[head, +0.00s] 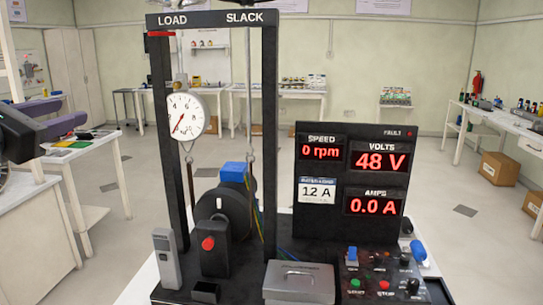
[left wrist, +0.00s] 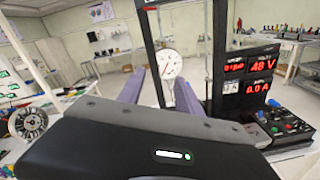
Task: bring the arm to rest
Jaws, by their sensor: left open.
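My left gripper (head: 72,111) is at the left edge of the head view, with its two purple fingers apart and nothing between them. It is in the air left of the rig. In the left wrist view the fingers (left wrist: 160,80) point toward the rig, also apart. The black rig frame (head: 270,120) is marked LOAD and SLACK. A round white dial (head: 187,116) hangs in it above a dark motor drum with a blue block (head: 233,172). The black panel (head: 352,222) reads 0 rpm, 48 V and 0.0 A. My right gripper is not in view.
On the rig's base are a grey meter (head: 166,258), a red-knobbed black box (head: 214,251), a metal box (head: 299,283) and a control box with green and red buttons (head: 384,285). A side table (head: 75,152) stands behind my left gripper. Open floor lies behind the rig.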

